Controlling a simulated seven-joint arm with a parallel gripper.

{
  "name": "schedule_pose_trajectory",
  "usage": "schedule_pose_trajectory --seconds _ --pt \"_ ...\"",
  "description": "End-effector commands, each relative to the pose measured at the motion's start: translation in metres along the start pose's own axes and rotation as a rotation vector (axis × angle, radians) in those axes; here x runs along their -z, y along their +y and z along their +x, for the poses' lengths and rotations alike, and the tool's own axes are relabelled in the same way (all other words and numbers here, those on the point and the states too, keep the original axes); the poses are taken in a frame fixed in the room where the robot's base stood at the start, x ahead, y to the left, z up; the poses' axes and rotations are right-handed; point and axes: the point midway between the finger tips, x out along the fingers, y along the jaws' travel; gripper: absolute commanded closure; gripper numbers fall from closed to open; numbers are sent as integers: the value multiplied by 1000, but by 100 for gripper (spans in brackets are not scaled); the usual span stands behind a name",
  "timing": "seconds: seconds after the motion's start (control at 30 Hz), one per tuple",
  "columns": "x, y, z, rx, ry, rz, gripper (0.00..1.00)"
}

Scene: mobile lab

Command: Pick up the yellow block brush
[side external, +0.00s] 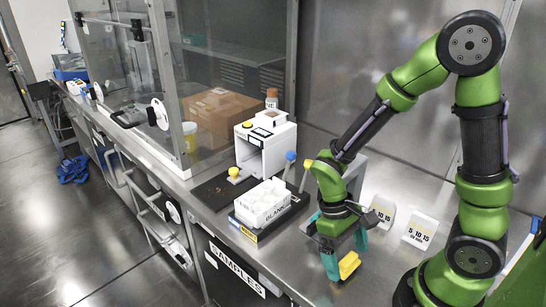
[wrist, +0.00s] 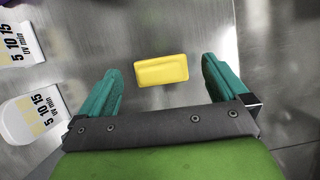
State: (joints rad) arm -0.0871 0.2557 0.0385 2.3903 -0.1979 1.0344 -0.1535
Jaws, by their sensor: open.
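The yellow block brush (wrist: 161,70) lies on the metal counter in the wrist view, a small rectangular block with its long side running nearly left to right. It also shows in the side view (side external: 349,265), low on the right part of the counter. My gripper (wrist: 162,80) has teal fingers spread wide, one on each side of the block. The block sits between the fingers near tip level, with clear gaps on both sides and no contact visible. In the side view my gripper (side external: 345,257) points down over the block, and one finger partly hides it.
White labelled cards (side external: 418,231) stand near my arm. A white rack marked BLANK (side external: 262,204) sits on a dark tray to the left, with a white device (side external: 266,143) behind it. A cardboard box (side external: 222,112) is inside the glass hood. Counter around the block is clear.

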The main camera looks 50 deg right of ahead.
Motion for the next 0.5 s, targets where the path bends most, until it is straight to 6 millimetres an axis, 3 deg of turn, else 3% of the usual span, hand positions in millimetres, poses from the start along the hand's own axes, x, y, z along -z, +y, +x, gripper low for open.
schedule_pose_trajectory --seconds 0.13,0.37,0.5 --pt "0 0 15 0 -2 -1 0" --pt "0 0 17 0 1 -1 0" --pt "0 0 17 0 1 -1 17"
